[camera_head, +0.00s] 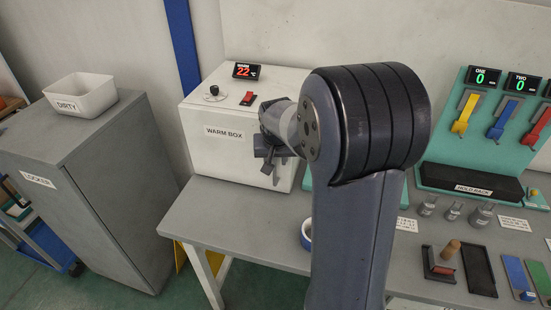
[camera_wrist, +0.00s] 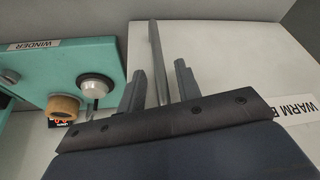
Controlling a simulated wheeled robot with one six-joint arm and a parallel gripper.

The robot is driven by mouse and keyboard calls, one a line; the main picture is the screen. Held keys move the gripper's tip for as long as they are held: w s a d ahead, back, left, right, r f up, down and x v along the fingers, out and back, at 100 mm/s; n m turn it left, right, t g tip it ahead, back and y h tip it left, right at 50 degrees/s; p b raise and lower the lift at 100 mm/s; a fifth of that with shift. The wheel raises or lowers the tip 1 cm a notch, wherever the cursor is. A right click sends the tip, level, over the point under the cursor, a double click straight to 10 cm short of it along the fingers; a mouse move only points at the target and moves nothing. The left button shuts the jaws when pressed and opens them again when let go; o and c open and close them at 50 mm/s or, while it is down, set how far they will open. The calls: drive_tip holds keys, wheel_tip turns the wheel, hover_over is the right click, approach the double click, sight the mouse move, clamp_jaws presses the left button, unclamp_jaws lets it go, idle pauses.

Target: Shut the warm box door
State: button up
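The white warm box (camera_head: 225,92) stands at the back left of the bench, with a red 22 on its display. Its labelled front door (camera_head: 218,157) shows no clear gap in the head view; I cannot tell whether it is fully shut. My gripper (camera_head: 272,160) is in front of the door's right part. In the wrist view my gripper (camera_wrist: 160,72) has its fingers apart, with the long grey door handle (camera_wrist: 154,45) between them, seemingly not clamped. The white door panel (camera_wrist: 225,60) fills much of that view. My arm hides the box's right side in the head view.
The teal winder (camera_wrist: 75,65) is beside the box. A grey locker (camera_head: 110,190) with a white DIRTY bin (camera_head: 80,94) stands to the left. A tape roll (camera_head: 306,235) lies near the bench's front edge. Teal dispensers and small tools fill the right.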

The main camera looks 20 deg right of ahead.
drive_tip(key=b+v, duration=0.1)
drive_tip(key=v, duration=0.9)
drive_tip(key=shift+s+r, duration=0.2)
drive_tip(key=shift+r, duration=0.15)
drive_tip(key=shift+a+f, duration=0.1)
drive_tip(key=p+x, duration=0.1)
drive_tip(key=x, duration=1)
drive_tip(key=shift+s+a+r, duration=0.2)
drive_tip(key=shift+s+a, duration=1.4)
drive_tip(key=shift+a, duration=0.2)
